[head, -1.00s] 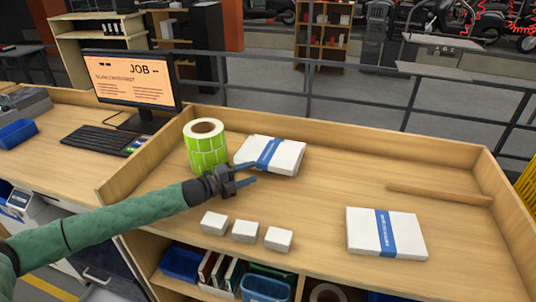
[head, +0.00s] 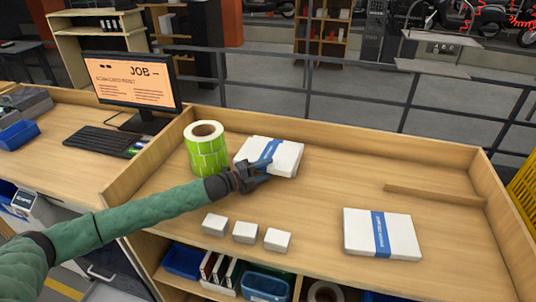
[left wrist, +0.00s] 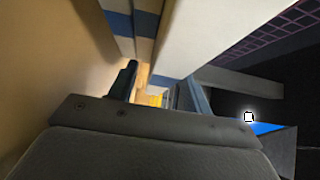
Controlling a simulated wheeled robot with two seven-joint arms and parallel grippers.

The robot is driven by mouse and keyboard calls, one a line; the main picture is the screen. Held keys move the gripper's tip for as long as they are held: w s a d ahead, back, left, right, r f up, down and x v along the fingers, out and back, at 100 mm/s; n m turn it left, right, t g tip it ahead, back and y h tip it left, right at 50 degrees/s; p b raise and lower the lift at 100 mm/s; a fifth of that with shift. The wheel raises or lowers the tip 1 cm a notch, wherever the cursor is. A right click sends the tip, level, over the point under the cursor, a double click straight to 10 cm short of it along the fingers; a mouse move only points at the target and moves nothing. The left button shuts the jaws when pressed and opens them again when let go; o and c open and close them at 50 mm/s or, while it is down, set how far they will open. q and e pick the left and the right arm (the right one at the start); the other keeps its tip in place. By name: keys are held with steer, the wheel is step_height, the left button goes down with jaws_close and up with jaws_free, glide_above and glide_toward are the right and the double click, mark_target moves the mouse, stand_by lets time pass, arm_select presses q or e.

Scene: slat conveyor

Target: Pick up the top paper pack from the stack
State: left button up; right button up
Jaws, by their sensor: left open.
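A stack of white paper packs with a blue band (head: 284,150) lies at the back of the wooden bench, just right of a green label roll. My left gripper (head: 265,171) is open at the front edge of this stack, its fingers overlapping the stack in the head view. Whether they touch it I cannot tell. In the left wrist view, a large white pack face (left wrist: 205,35) with some blue fills the upper middle, close to the open fingers (left wrist: 158,88). The number of packs in the stack is not clear. My right gripper is not in view.
The green label roll (head: 207,150) stands close behind my left wrist. Several small white boxes (head: 245,232) lie in front. Another white pack with a blue band (head: 400,235) lies at the right. A wooden strip (head: 435,195) lies behind it. Raised wooden edges border the bench.

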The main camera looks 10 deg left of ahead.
arm_select(q)
jaws_close()
steer(key=shift+w, duration=0.1)
steer(key=shift+r, duration=0.1)
stand_by(0.3)
